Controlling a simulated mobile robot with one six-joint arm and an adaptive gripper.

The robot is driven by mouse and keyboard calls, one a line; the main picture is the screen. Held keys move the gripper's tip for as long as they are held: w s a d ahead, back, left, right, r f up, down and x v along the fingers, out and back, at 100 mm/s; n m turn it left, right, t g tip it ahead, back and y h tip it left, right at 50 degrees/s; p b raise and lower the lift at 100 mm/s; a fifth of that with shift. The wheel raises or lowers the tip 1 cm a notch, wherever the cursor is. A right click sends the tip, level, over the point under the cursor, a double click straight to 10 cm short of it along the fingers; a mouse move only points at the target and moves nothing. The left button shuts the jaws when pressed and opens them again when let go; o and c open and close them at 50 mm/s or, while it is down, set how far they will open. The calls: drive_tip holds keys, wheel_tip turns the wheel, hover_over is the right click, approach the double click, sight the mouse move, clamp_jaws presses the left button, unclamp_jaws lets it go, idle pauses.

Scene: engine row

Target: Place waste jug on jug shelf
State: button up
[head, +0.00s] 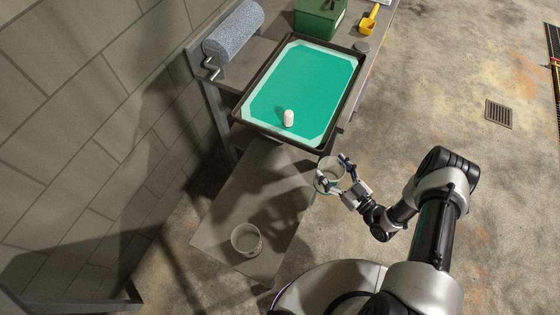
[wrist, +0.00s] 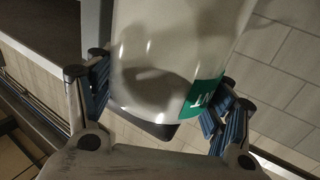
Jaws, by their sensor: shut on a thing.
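My gripper (head: 343,172) is shut on a pale jug (head: 329,168); it holds the jug at the right edge of a low grey shelf (head: 222,208). In the wrist view the jug (wrist: 178,60) fills the space between the blue-padded fingers (wrist: 160,98). It has a green label with white lettering, partly cut off, and a dark base. Whether the jug touches anything below cannot be told. A second pale, round, open-topped container (head: 246,239) stands on the near part of the shelf.
A bench with a green mat in a dark tray (head: 340,128) stands beyond the shelf. A white cylinder (head: 288,118) is on the mat. A blue-grey roll (head: 233,30), a green box (head: 318,18) and a yellow scoop (head: 368,20) lie further back. A block wall is left.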

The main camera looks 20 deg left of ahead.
drive_tip(key=shift+n+g+y, duration=0.4)
drive_tip(key=shift+n+g, duration=0.1)
drive_tip(key=shift+g, duration=0.2)
drive_tip(key=s+a+f, duration=0.2)
drive_tip(key=s+f, duration=0.1)
drive_tip(key=shift+a, duration=0.3)
drive_tip(key=f+b+x, duration=0.3)
drive_tip(key=b+x, duration=0.3)
drive_tip(key=x, duration=1.1)
drive_tip(key=shift+f, duration=0.25)
drive_tip(key=o, duration=1.6)
